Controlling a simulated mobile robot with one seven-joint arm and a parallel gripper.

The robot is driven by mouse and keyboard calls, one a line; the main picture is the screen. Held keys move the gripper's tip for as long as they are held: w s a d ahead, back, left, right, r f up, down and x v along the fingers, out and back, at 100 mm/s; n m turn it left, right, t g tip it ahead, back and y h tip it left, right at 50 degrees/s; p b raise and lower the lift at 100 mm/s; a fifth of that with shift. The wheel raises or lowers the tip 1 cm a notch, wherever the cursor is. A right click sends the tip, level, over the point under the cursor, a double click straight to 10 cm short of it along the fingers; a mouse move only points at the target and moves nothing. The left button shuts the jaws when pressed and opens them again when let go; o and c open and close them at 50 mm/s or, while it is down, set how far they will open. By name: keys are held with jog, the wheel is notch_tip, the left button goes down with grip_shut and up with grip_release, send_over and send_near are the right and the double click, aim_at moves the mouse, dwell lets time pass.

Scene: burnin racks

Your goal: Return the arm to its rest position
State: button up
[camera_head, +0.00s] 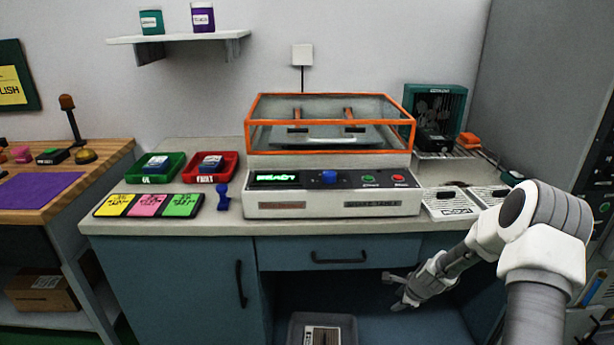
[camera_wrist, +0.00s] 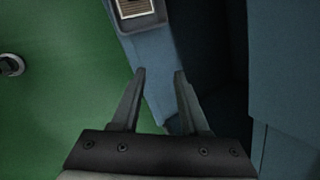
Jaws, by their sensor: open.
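My white and grey arm reaches in from the right in the head view. My gripper (camera_head: 396,291) is low in front of the bench's open lower bay, below the drawer. In the wrist view my gripper (camera_wrist: 158,75) points down with its two dark fingers apart and nothing between them. Beneath it are a blue shelf edge and the green floor (camera_wrist: 70,100). The gripper touches nothing that I can make out.
A grey bin (camera_head: 323,328) with a labelled item sits in the lower bay, left of my gripper. The blue bench (camera_head: 165,275) holds an orange-framed machine (camera_head: 330,190), a green tray (camera_head: 155,168), a red tray (camera_head: 211,167) and white racks (camera_head: 452,204). A grey cabinet stands right.

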jog(key=s+a+r+n, duration=0.3)
jog(key=r+n, duration=0.1)
jog(key=r, duration=0.5)
jog(key=s+a+r+n, duration=0.2)
jog(key=s+r+n, duration=0.15)
jog(key=r, duration=0.55)
jog(key=s+a+r+n, duration=0.3)
jog(key=r+n, duration=0.1)
jog(key=r, duration=0.5)
jog(key=s+a+r+n, duration=0.1)
jog(key=s+r+n, duration=0.3)
jog(key=s, duration=0.4)
jog(key=s+a+r+n+h, duration=0.1)
jog(key=s+a+r+n, duration=0.15)
jog(key=s, duration=0.55)
jog(key=s+a+r+n, duration=0.1)
jog(key=s+r+n, duration=0.3)
jog(key=s, duration=0.4)
notch_tip(320, 180, up, 22)
jog(key=p, duration=2.2)
jog(key=shift+d+r, duration=0.15)
jog(key=shift+d, duration=0.15)
